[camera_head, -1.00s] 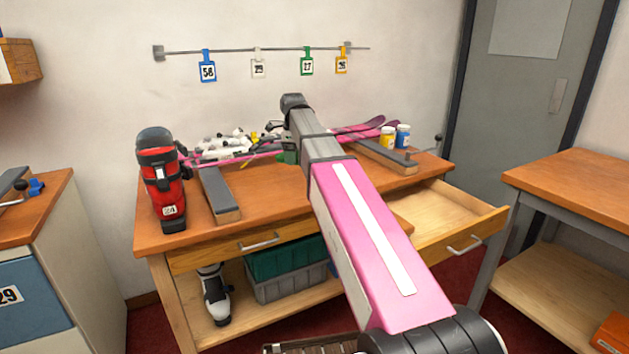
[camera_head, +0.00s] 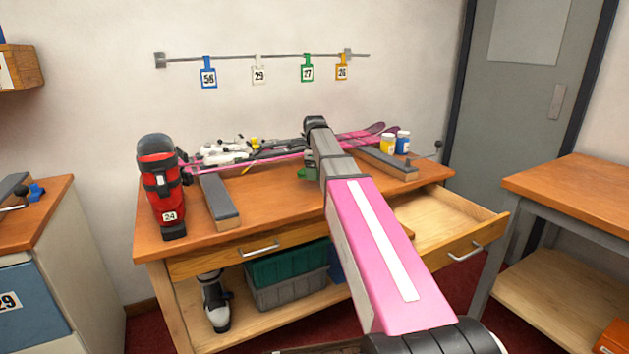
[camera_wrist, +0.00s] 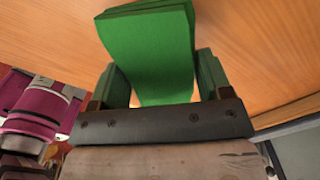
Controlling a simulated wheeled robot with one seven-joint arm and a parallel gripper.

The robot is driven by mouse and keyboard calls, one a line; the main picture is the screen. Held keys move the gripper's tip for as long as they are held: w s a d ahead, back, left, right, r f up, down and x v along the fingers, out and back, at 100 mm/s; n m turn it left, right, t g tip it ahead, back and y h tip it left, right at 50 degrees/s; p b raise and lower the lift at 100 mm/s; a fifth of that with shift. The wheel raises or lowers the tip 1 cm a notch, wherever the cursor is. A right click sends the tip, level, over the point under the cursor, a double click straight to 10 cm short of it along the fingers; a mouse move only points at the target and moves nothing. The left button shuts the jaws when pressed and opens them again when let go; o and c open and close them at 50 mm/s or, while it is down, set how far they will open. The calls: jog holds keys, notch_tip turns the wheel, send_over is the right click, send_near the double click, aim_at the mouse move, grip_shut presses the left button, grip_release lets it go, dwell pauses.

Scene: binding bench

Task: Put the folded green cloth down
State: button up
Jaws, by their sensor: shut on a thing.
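The folded green cloth (camera_wrist: 150,50) sits between the two green-padded fingers of my gripper (camera_wrist: 163,78) in the wrist view, and my gripper is shut on it. Its layered far edge points away from my wrist. The orange wood of the bench top (camera_wrist: 260,45) lies behind it. I cannot tell whether the cloth touches the wood. In the head view my arm hides most of the gripper. A small green patch (camera_head: 308,174) shows left of the arm over the bench, cloth or finger pad, I cannot tell which.
A red boot (camera_head: 159,185) stands at the bench's left end. Pink skis (camera_head: 358,138) with bindings lie along the back, across grey-topped supports (camera_head: 219,202). Yellow and blue jars (camera_head: 388,144) stand at the right. The right drawer (camera_head: 455,225) is open. Bare wood shows mid-bench.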

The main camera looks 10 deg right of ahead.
aim_at(315, 185)
jog(key=shift+f, duration=1.65)
jog(key=shift+f, duration=0.1)
jog(key=o, duration=0.9)
jog(key=shift+c, duration=0.2)
